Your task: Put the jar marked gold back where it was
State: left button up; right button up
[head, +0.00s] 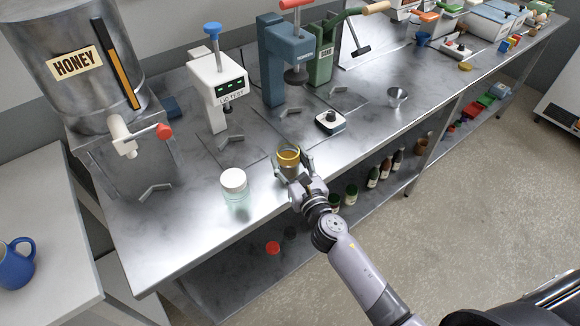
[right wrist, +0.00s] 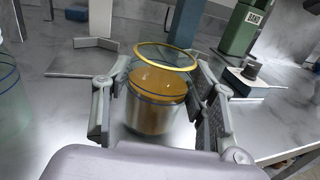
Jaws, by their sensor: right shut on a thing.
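The gold-marked jar (head: 289,158) is clear glass with a gold rim ring and amber contents. It is upright near the front edge of the steel counter (head: 205,250). My right gripper (head: 292,168) is shut around its sides. In the right wrist view the jar (right wrist: 158,100) sits between the two fingers of the right gripper (right wrist: 155,112), open at the top. I cannot tell whether its base touches the counter. My left gripper is out of view.
Behind are the honey tank (head: 70,80), a white tester (head: 215,95), blue and green presses, a small black-knobbed device (head: 330,122) and a metal cup (head: 397,97). Bottles (head: 373,175) stand on the lower shelf.

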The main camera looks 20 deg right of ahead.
jog(key=shift+f, duration=0.1)
jog(key=shift+f, duration=0.2)
jog(key=o, duration=1.6)
jog(key=shift+r, duration=0.1)
jog(key=shift+r, duration=0.2)
jog(key=s, duration=0.4)
jog(key=s+b, duration=0.1)
jog(key=s, duration=0.3)
jog(key=s+d+b, duration=0.1)
jog(key=s, duration=0.3)
jog(key=shift+f, duration=0.1)
